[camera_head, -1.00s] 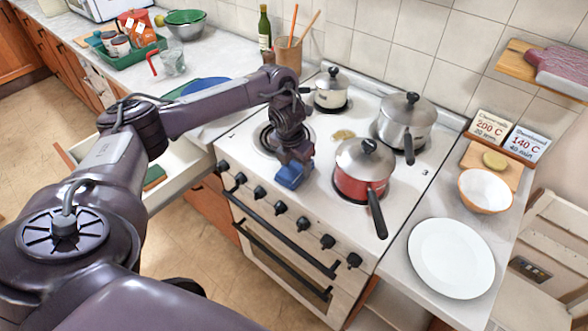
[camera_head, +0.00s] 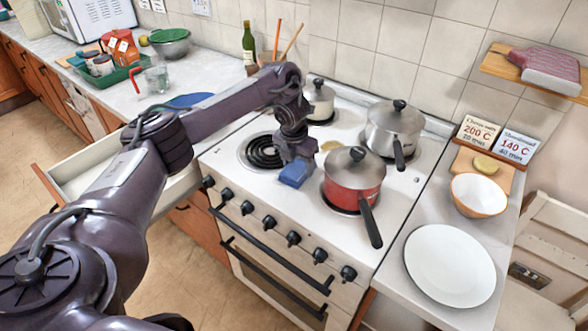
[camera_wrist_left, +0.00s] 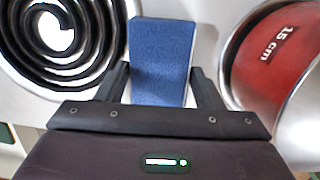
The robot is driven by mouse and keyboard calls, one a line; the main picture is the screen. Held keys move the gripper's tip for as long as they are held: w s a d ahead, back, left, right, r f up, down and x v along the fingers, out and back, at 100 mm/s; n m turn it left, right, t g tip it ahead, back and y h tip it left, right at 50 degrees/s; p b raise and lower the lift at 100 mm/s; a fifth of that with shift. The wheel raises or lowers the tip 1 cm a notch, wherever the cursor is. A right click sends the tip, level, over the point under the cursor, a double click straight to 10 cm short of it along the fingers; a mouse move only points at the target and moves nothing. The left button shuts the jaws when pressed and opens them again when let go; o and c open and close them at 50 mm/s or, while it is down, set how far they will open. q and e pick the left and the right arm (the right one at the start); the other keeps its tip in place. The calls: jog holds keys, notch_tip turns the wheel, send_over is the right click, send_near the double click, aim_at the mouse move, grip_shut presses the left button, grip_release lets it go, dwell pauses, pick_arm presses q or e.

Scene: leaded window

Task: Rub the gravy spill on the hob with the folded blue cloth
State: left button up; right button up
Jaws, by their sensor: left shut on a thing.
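The folded blue cloth (camera_head: 293,175) is held by my left gripper (camera_head: 297,158), low over the white hob (camera_head: 238,138), between the coil ring and the red saucepan. I cannot tell whether it touches the surface. In the left wrist view the cloth (camera_wrist_left: 160,55) sits between the two dark fingers of the left gripper (camera_wrist_left: 161,86). The gravy spill (camera_head: 330,146) is a small tan patch on the hob, behind and right of the cloth, partly hidden by the red pan. The spill does not show in the left wrist view. My right gripper is out of view.
The red saucepan (camera_head: 353,183) stands close right of the cloth, its handle pointing forward. A steel pot (camera_head: 393,130) and a small cream pot (camera_head: 320,102) stand behind. The bare coil ring (camera_head: 264,151) lies left. A drawer (camera_head: 110,185) is open left of the cooker.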

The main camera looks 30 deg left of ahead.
aim_at(289, 174)
pick_arm(q)
jog(key=shift+r, duration=0.15)
jog(key=shift+s+a+p, duration=0.1)
jog(key=shift+s+p, duration=0.5)
jog(key=shift+p, duration=0.2)
jog(key=shift+s+a+f+p, duration=0.15)
jog(key=shift+s+p, duration=0.2)
jog(key=shift+s, duration=0.35)
jog(key=shift+s+d+f+p, duration=0.1)
jog(key=shift+s+p, duration=0.2)
jog(key=shift+s, duration=0.35)
jog(key=shift+s+p, duration=0.75)
jog(key=shift+s, duration=0.25)
jog(key=shift+s+a+p, duration=0.15)
jog(key=shift+s+p, duration=0.2)
jog(key=shift+s, duration=0.55)
jog(key=shift+w+r+p, duration=0.15)
jog(key=shift+r+p, duration=0.3)
jog(key=shift+r, duration=0.15)
jog(key=shift+r+p, duration=1.85)
jog(key=shift+r, duration=0.65)
